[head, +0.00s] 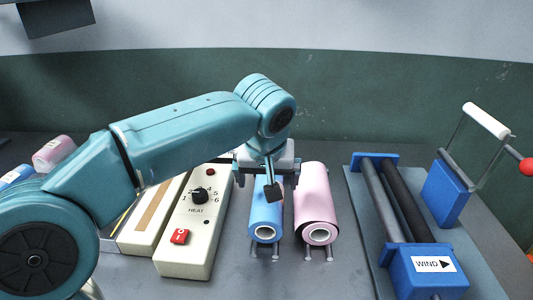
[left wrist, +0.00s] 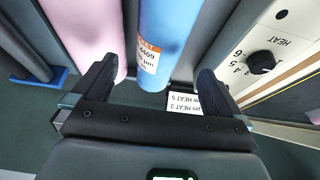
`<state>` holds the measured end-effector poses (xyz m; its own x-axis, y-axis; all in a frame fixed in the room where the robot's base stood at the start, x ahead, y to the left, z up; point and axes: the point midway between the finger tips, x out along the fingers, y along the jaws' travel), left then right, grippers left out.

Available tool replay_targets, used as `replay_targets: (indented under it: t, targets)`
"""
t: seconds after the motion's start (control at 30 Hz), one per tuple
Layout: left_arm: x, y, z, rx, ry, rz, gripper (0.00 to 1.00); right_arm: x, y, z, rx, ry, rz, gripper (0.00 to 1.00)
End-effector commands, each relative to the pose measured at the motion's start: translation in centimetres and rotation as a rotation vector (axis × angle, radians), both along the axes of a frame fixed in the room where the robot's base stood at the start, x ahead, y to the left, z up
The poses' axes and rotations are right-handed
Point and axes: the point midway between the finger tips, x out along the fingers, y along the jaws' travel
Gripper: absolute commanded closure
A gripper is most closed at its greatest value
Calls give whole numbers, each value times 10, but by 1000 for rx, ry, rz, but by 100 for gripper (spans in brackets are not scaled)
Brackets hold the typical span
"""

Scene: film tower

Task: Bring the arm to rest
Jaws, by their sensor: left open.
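My left arm comes in from the left in the head view. Its gripper (head: 267,175) hangs behind and above the far end of a blue film roll (head: 266,215). In the left wrist view the jaws (left wrist: 158,75) are apart with nothing clamped between them. The blue roll (left wrist: 168,40) shows beyond and between the fingers, with an orange-and-white label. A pink roll (head: 314,195) lies beside the blue one; it also shows by one finger in the left wrist view (left wrist: 90,25). My right gripper is in neither view.
A cream heat box (head: 190,235) with a black knob (head: 199,195) and red switch (head: 180,237) stands left of the rolls. A blue winder (head: 425,270) with rollers and a crank stands right. More rolls (head: 52,152) lie far left. A printed card (left wrist: 184,103) shows below the gripper.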

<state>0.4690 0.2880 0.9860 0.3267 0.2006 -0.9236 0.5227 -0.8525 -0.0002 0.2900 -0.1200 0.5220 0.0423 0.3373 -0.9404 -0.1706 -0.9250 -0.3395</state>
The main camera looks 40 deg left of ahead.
Motion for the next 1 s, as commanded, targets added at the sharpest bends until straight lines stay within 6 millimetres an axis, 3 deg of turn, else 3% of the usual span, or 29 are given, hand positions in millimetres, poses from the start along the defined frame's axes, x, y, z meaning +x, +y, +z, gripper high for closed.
replay_targets:
  t: [0.03, 0.1, 0.33, 1.0]
  targets:
    - [-4, -4, 17, -1, -4, -2, 0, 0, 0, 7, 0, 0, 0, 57]
    - [-9, -7, 32, -1, -5, -2, 0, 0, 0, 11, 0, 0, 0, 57]
    - [-21, -13, 63, 0, -2, 0, 0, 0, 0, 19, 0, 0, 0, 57]
    - [-24, -15, 68, -1, -2, 1, 0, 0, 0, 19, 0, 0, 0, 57]
